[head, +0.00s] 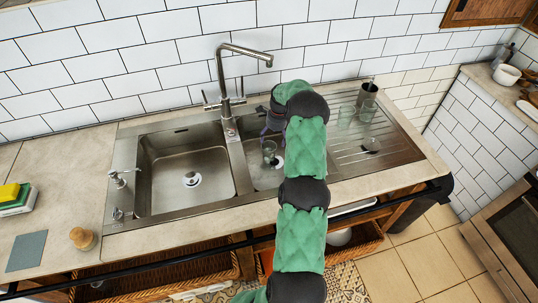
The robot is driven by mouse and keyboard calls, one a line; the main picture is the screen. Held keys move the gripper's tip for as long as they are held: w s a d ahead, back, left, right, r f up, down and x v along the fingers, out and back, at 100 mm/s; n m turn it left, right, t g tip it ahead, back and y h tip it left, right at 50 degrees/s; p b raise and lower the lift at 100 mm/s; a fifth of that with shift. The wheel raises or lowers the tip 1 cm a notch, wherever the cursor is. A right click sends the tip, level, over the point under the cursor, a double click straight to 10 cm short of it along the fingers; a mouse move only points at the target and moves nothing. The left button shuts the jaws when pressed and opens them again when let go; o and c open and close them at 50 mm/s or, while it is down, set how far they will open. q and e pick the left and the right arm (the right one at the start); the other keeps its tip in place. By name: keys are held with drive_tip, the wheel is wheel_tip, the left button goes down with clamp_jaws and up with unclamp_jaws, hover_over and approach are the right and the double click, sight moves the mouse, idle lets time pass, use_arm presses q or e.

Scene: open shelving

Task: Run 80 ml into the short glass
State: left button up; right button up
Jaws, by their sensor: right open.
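A small clear glass (270,149) is in the right, smaller basin (252,155) of the steel sink, just left of my right forearm. More clear glassware (345,117) stands on the drainboard at the right; I cannot tell which glass is the short one. The tall steel tap (225,85) rises behind the sink, its spout reaching right above the small basin; I see no clear stream of water. My right gripper (264,122) is open, at the back of the small basin beyond the glass, partly hidden by my arm. My left gripper is out of view.
The large left basin (185,165) is empty. A soap dispenser (120,180), a wooden brush (83,238), a grey cloth (27,251) and sponges (15,197) are at the left.

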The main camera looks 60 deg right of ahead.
sight(268, 146)
drive_tip(key=f, duration=0.4)
drive_tip(key=shift+w+a+f+b, duration=0.1)
drive_tip(key=shift+w+f+b, duration=0.05)
drive_tip(key=shift+w+b, duration=0.2)
drive_tip(key=f, duration=0.1)
drive_tip(key=f+b, duration=0.1)
drive_tip(key=f, duration=0.1)
drive_tip(key=w+a+f, duration=0.1)
drive_tip(key=f, duration=0.1)
drive_tip(key=shift+w+b, duration=0.1)
drive_tip(key=shift+b, duration=0.3)
drive_tip(key=shift+r, duration=0.15)
drive_tip(key=c, duration=1.6)
drive_tip(key=shift+r, duration=0.15)
drive_tip(key=shift+r+p, duration=0.55)
drive_tip(key=shift+r, duration=0.55)
drive_tip(key=s+a+r+p, duration=0.3)
drive_tip(key=s+a+r, duration=0.4)
drive_tip(key=a+r, duration=0.3)
drive_tip(key=shift+s+a+r+p, duration=0.2)
drive_tip(key=shift+s+a+p, duration=0.15)
drive_tip(key=shift+a, duration=0.4)
